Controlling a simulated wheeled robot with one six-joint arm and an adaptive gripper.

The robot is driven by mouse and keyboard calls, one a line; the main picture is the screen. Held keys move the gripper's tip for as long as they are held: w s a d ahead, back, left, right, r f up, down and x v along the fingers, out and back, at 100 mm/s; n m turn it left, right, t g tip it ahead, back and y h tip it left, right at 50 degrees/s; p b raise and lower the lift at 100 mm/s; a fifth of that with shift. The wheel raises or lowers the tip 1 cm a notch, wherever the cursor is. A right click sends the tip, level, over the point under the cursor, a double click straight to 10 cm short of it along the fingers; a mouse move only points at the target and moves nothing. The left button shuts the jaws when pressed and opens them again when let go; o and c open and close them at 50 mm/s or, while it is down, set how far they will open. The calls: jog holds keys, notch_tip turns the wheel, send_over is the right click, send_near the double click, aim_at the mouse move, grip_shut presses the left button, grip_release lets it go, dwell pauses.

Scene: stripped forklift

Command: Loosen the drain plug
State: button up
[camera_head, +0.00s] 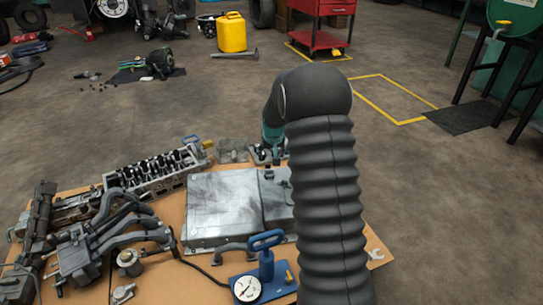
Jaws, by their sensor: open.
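A grey metal pan-like housing (222,208) lies flat on the brown board in the middle. A small dark knob (269,173) stands on its far right part. It may be the drain plug, but it is too small to be sure. My gripper (268,155) shows small and partly hidden just beyond this knob, below the teal end of my arm. It is open, and I see nothing held in it. I cannot tell whether it touches anything. My black sleeved arm hides the right side of the housing.
A blue hand pump with a gauge (247,288) stands at the board's front. Grey manifold pipes (125,232) and a cylinder head (155,172) lie on the left. A wrench (376,254) lies at the right edge. A yellow can (231,33) and a red cart (321,25) stand behind on the floor.

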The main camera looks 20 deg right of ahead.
aim_at(270, 170)
jog(key=b+x, duration=0.1)
jog(key=x, duration=1.3)
jog(key=shift+w+f, duration=0.15)
jog(key=shift+f, duration=0.05)
grip_shut()
jog(key=shift+d+n+y+b, duration=0.1)
jog(key=shift+n+y+b, duration=0.25)
jog(key=shift+n, duration=0.35)
jog(key=shift+f+b, duration=0.25)
jog(key=shift+b, duration=0.45)
jog(key=shift+n+y+b, duration=0.35)
jog(key=shift+n+b, duration=0.75)
jog(key=shift+b, duration=0.15)
jog(key=shift+r+n, duration=0.3)
jog(key=shift+n, duration=0.1)
jog(key=shift+n+y, duration=0.6)
jog(key=shift+n, duration=0.4)
